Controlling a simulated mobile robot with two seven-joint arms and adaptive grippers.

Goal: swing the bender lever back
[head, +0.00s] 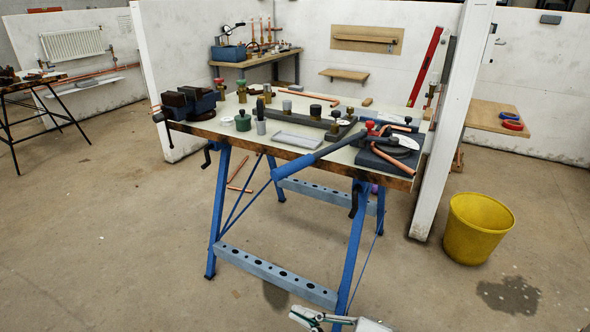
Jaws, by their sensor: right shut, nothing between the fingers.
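The pipe bender (390,148) sits on a dark base at the right end of the workbench, with a pale curved former and a copper pipe at it. Its long blue lever (318,158) reaches left and toward me, and its grip end hangs out past the bench's front edge. A red knob shows near the lever's inner end. My right gripper (303,317) is at the bottom edge of the head view, low in front of the bench, shut and empty. It is well apart from the lever. My left gripper is not in view.
The blue-legged workbench (195,126) also carries a vise (190,103), a grey tray (297,140), a green tin (242,121) and several fittings. A white partition post stands close at its right. A yellow bucket (478,228) is on the floor at right. The floor in front is clear.

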